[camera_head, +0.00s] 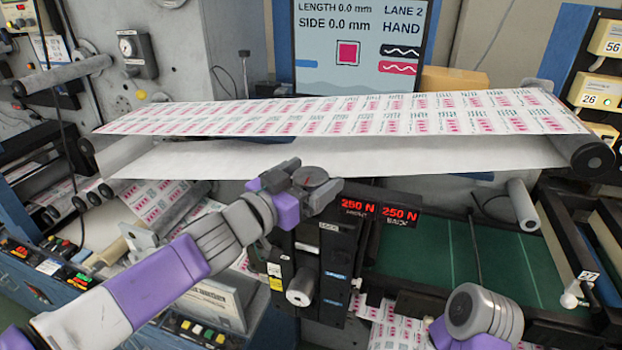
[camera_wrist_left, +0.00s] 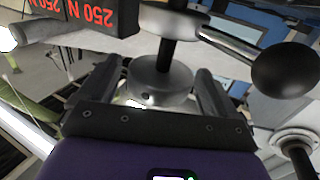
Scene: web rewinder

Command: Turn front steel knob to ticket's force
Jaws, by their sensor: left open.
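My left gripper (camera_head: 308,190) is at the top of the black control box (camera_head: 325,250), open around a round knob (camera_head: 311,178) with a dark top and a thin red mark. In the left wrist view a round steel knob (camera_wrist_left: 161,80) with a dark shaft sits between the open fingers (camera_wrist_left: 160,95). I cannot tell whether the fingers touch it. Another steel knob (camera_head: 300,288) sticks out low on the box's front. Two red displays (camera_head: 357,208) beside the box both read 250 N. I cannot make out a force ticket. My right gripper is out of view.
A printed web (camera_head: 350,115) stretches over a roller just behind the left gripper. A black ball handle (camera_wrist_left: 285,75) stands close to the fingers in the left wrist view. A monitor (camera_head: 360,45) is behind, and a green panel (camera_head: 480,255) lies to the right.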

